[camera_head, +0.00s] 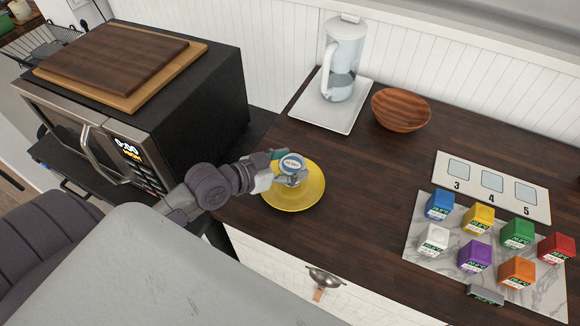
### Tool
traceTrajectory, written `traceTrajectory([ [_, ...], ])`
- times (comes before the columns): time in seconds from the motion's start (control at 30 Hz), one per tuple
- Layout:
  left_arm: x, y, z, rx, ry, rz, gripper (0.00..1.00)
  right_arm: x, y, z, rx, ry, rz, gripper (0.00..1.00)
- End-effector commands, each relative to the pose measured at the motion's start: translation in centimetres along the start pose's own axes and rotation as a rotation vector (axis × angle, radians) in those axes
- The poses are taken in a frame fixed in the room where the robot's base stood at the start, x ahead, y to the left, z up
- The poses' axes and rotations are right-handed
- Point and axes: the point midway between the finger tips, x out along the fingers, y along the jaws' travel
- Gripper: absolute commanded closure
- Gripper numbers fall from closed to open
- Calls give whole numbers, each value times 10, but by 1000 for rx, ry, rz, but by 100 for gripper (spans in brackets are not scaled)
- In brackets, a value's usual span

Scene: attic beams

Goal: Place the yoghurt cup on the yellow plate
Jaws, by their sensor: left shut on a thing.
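The yellow plate (308,196) lies on the dark wooden counter near its front left edge. The yoghurt cup (291,163), with a pale round lid and a blue ring, is upright over the plate. My left gripper (289,175) is shut on the cup and comes in from the left. The gripper hides the lower part of the cup, so I cannot tell whether its base touches the plate. My right gripper does not show.
A microwave (215,90) with cutting boards (115,60) on top stands at the left. A kettle (343,60) on a white board (322,112) and a wooden bowl (400,109) are at the back. Several coloured cubes (475,255) lie at the right. The middle counter is clear.

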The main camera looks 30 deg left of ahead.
Motion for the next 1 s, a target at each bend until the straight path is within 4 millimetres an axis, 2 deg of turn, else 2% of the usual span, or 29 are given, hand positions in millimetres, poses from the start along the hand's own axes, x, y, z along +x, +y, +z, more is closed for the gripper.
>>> traceTrajectory([
  [0.13, 6, 0, 14, -2, 1, 0, 71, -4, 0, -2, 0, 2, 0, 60],
  [0.5, 8, 0, 20, 0, 1, 0, 71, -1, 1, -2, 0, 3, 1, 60],
  [0.53, 8, 0, 20, 0, 0, 0, 28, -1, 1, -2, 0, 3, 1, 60],
  [0.67, 8, 0, 19, 0, 0, 0, 7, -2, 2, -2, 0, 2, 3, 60],
  [1.0, 7, 0, 18, 0, 1, 0, 7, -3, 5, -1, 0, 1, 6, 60],
])
